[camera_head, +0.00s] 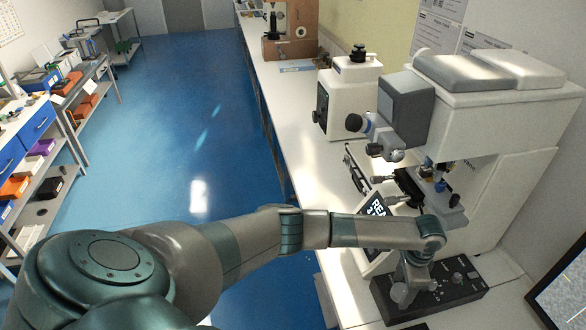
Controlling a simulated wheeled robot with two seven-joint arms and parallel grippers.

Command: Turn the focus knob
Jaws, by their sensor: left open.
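A white hardness tester (490,120) stands on the bench at the right, with a grey head, an eyepiece and a stage with small knobs (383,180) on its near left side. I cannot tell for sure which knob is the focus knob. A black control box (460,284) lies in front of the tester. My left arm reaches across from the lower left, its wrist bent down in front of the stage. My left gripper (410,296) points down over the control box; its fingertips are small and hard to make out. My right gripper is out of view.
A smaller white instrument (346,95) and a microscope in a brown case (288,32) stand farther along the bench. A monitor (562,290) is at the lower right. Shelves with bins (40,185) line the left. The blue floor (175,130) between is clear.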

